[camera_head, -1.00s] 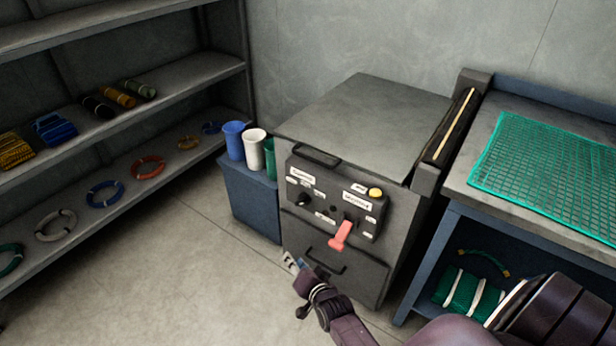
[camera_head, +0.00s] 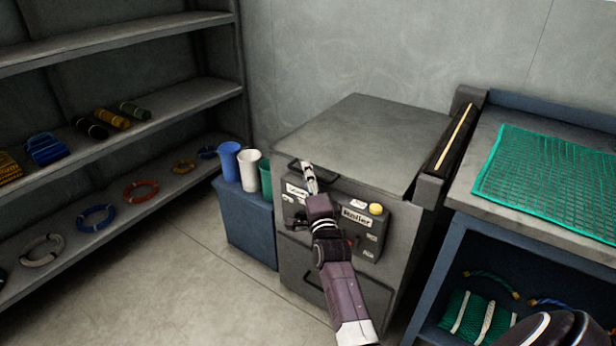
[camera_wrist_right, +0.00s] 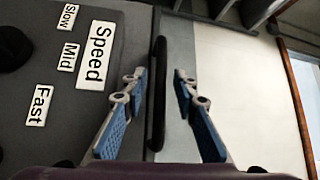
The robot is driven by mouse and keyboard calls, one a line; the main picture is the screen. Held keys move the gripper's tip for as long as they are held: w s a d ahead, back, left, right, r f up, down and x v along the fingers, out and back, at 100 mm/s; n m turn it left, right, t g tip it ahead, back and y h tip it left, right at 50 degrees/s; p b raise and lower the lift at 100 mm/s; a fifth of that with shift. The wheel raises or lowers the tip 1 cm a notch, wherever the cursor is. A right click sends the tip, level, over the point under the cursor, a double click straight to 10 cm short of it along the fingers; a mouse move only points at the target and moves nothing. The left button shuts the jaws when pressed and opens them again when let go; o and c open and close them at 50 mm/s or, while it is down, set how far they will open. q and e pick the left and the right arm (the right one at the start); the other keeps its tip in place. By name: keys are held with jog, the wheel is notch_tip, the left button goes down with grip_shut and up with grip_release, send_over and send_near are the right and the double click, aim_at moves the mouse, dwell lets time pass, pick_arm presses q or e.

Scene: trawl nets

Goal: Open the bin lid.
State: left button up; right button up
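The bin is a grey cabinet (camera_head: 345,295) with a flat grey lid (camera_head: 370,135) on top, lying flat. A dark handle bar runs along the lid's front edge, and in the right wrist view the handle (camera_wrist_right: 157,110) stands between my fingers. My right gripper (camera_head: 308,168) is at this handle, above the front control panel (camera_head: 368,228). In the right wrist view my right gripper (camera_wrist_right: 158,78) is open, with a finger on each side of the bar and gaps visible. My arm hides part of the panel and its red lever. My left gripper is out of view.
Blue, white and green cups (camera_head: 249,170) stand on a blue box (camera_head: 247,225) left of the bin. A bench (camera_head: 462,188) with green netting (camera_head: 550,180) is at the right. Shelves (camera_head: 190,95) with coils and rope line the left. The floor (camera_head: 190,290) in front is clear.

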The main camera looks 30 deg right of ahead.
jog(key=shift+w+d, duration=0.1)
jog(key=shift+w, duration=0.1)
grip_shut()
dwell(0.3)
jog(key=shift+r, duration=0.15)
